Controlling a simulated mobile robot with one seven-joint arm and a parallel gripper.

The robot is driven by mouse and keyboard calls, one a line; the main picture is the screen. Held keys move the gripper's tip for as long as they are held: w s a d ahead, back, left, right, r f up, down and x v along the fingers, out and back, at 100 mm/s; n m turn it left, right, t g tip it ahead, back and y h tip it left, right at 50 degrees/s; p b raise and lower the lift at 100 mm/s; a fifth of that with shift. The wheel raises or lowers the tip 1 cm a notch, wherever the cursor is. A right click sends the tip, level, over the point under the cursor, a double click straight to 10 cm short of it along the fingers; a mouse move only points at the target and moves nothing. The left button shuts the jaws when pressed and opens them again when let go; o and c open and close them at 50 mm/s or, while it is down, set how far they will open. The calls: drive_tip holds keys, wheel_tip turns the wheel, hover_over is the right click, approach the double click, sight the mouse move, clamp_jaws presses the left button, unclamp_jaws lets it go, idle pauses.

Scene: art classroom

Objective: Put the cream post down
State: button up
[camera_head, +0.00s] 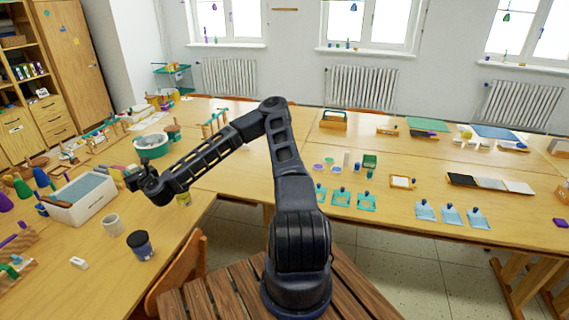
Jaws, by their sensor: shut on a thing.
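My gripper (136,181) is at the end of my arm, stretched to the left over the left table (190,226). It is above the right end of a white tub (75,212). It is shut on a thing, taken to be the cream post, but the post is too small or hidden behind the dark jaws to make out. I cannot tell its tilt or whether it touches anything below.
A cream cup (111,224), a dark-lidded jar (140,245) and a small white block (79,262) stand in front of the tub. A green-rimmed bowl (152,146) is behind the gripper. Bare tabletop lies right of the jar.

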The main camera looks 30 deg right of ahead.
drive_tip(key=w+d+m+h, duration=0.2)
drive_tip(key=w+d+h, duration=0.15)
drive_tip(key=d, duration=1.05)
drive_tip(key=w+d+m+t+h, duration=0.1)
drive_tip(key=w+d+m+h, duration=0.2)
drive_tip(key=d, duration=1.1)
drive_tip(key=w+d+m+h, duration=0.2)
drive_tip(key=d+h, duration=0.2)
drive_tip(key=d, duration=1.1)
drive_tip(key=s+d+m+g+h, duration=0.1)
drive_tip(key=s+d+m+h, duration=0.2)
drive_tip(key=d, duration=0.9)
drive_tip(key=s+d+m+g+h, duration=0.1)
drive_tip(key=s+d+h, duration=0.3)
drive_tip(key=d, duration=0.9)
drive_tip(key=s+d+m+g+h, duration=0.6)
drive_tip(key=s+d+m+g, duration=0.15)
drive_tip(key=s+d, duration=2.25)
drive_tip(key=shift+n+g, duration=0.25)
drive_tip(key=shift+g, duration=0.2)
drive_tip(key=f, duration=1.8)
drive_tip(key=shift+s+d+f, duration=0.1)
drive_tip(key=shift+d+f, duration=0.1)
drive_tip(key=shift+f, duration=0.2)
drive_tip(key=shift+f, duration=0.1)
